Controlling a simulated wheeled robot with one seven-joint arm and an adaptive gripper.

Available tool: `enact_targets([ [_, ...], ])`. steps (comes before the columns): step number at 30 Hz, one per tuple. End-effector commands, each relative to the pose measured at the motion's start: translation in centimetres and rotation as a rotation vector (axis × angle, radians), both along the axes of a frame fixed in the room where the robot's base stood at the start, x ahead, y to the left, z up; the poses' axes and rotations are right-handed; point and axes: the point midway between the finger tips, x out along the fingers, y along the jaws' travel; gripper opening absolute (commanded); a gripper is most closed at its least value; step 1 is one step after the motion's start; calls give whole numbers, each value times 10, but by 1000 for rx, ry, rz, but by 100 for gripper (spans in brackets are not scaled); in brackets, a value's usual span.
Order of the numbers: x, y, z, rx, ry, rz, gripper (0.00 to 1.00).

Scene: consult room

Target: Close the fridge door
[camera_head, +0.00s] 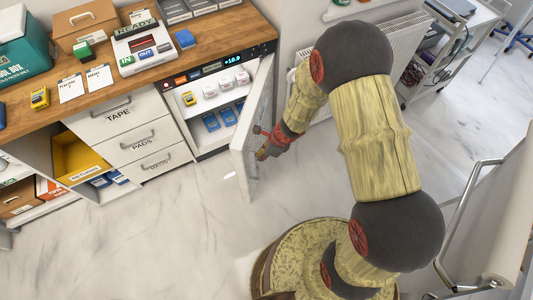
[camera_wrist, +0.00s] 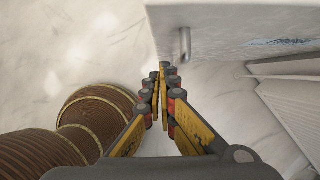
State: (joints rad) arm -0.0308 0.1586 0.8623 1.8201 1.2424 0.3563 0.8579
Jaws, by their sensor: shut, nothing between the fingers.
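The small fridge (camera_head: 206,72) is built in under the right end of the wooden counter, with a lit display along its top. Its white door (camera_head: 246,158) stands wide open, swung out toward me from the fridge's right side. Boxes and blue packs show on the shelves inside. My gripper (camera_head: 262,155) is at the door's outer right side, near its free edge. In the wrist view my gripper (camera_wrist: 160,73) is shut and empty, close to the edge of the door (camera_wrist: 235,40), with the metal handle (camera_wrist: 185,44) just beyond. I cannot tell whether it touches the door.
Drawers (camera_head: 126,129) and a yellow bin (camera_head: 82,158) are left of the fridge. A radiator (camera_head: 398,50) and a trolley (camera_head: 440,50) stand behind my arm. A metal-framed couch (camera_head: 512,215) is at the right. The marble floor (camera_head: 150,240) in front is clear.

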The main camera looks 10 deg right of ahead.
Motion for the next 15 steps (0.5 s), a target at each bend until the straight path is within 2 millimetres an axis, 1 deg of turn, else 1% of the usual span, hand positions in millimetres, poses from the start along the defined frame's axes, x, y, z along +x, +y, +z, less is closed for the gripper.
enact_targets([
  [1, 3, 7, -5, 0, -1, 4, 0],
  [3, 8, 17, -2, -1, -2, 5, 0],
  [6, 13, 27, -2, -1, -1, 4, 0],
  [10, 17, 35, -1, -1, -2, 2, 0],
  [15, 18, 37, -1, -1, -1, 1, 0],
])
